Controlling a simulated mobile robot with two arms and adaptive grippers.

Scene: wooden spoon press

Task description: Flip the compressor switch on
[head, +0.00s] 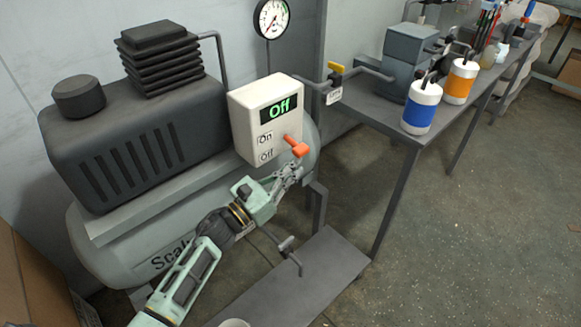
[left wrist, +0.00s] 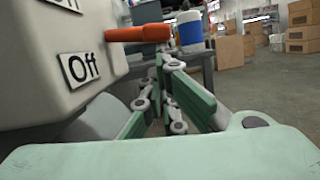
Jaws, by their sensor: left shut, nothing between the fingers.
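The compressor (head: 190,200) is a dark motor block on a grey tank, at the left of the head view. Its white control box (head: 240,115) carries a screen (head: 279,107) that reads "Off" in green. The orange switch lever (head: 296,146) sticks out of the box's front, beside the "On" and "Off" labels. In the left wrist view the lever (left wrist: 138,33) is a little above the "Off" label (left wrist: 79,68). My left gripper (head: 295,170) is shut and empty just below the lever; whether it touches is unclear. The left wrist view shows its fingers (left wrist: 168,65) close together. My right gripper is not in view.
A grey workbench (head: 372,108) stands to the right, with a blue-banded jar (head: 422,108) and an orange-banded jar (head: 460,82). A pressure gauge (head: 271,18) is above the control box. The floor (head: 470,220) at the right is clear.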

